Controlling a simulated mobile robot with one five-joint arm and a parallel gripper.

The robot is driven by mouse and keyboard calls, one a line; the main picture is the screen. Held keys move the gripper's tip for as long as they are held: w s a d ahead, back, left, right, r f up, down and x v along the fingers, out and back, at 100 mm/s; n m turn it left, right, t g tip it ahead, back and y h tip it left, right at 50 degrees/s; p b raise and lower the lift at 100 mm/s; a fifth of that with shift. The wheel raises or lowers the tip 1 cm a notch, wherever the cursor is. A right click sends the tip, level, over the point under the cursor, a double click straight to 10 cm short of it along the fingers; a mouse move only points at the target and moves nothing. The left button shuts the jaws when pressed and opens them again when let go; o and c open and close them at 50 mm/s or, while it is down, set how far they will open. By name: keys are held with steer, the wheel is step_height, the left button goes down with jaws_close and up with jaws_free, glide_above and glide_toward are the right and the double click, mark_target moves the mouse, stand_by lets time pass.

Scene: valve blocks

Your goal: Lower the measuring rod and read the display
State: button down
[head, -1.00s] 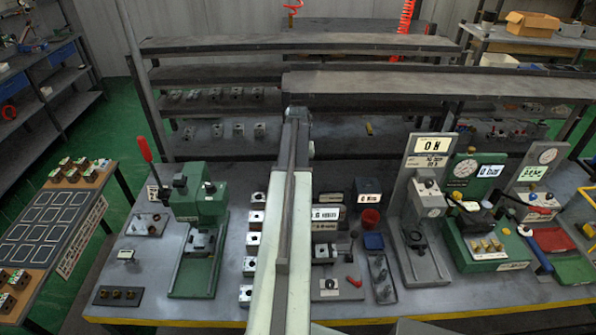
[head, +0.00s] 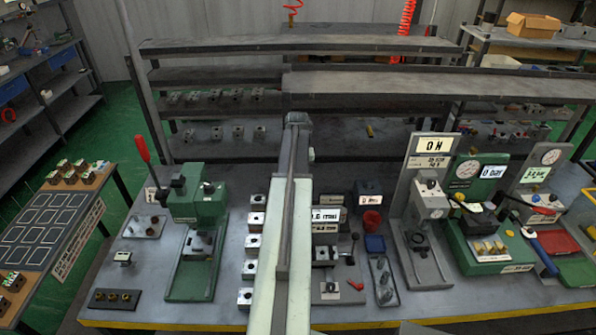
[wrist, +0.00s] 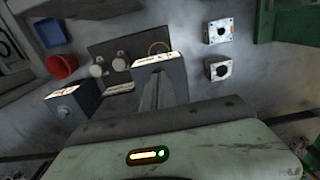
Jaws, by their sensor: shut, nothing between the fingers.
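The measuring station stands mid-bench, partly hidden behind my arm in the head view. Its light display (head: 327,214) is cut off on the left; only part of a reading in mm shows. A block (head: 326,255) and an upright lever with a black knob (head: 354,238) are below it. I cannot pick out the rod itself. In the wrist view a grey housing with a bright top (wrist: 152,60) lies just past my gripper (wrist: 160,88). My gripper is shut and empty; its fingers are dark and hard to separate from the housing. Contact cannot be told.
A column of valve blocks (head: 256,218) stands left of my arm. To the right are a red cup (head: 371,220), a small box with a lit face (head: 369,190) and a tray of parts (head: 384,281). A green press (head: 200,205) and a grey test stand (head: 428,210) flank them.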

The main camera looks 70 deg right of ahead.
steer(key=shift+r, duration=0.1)
step_height(320, 180, up, 7)
steer(key=p, duration=0.7)
stand_by(0.5)
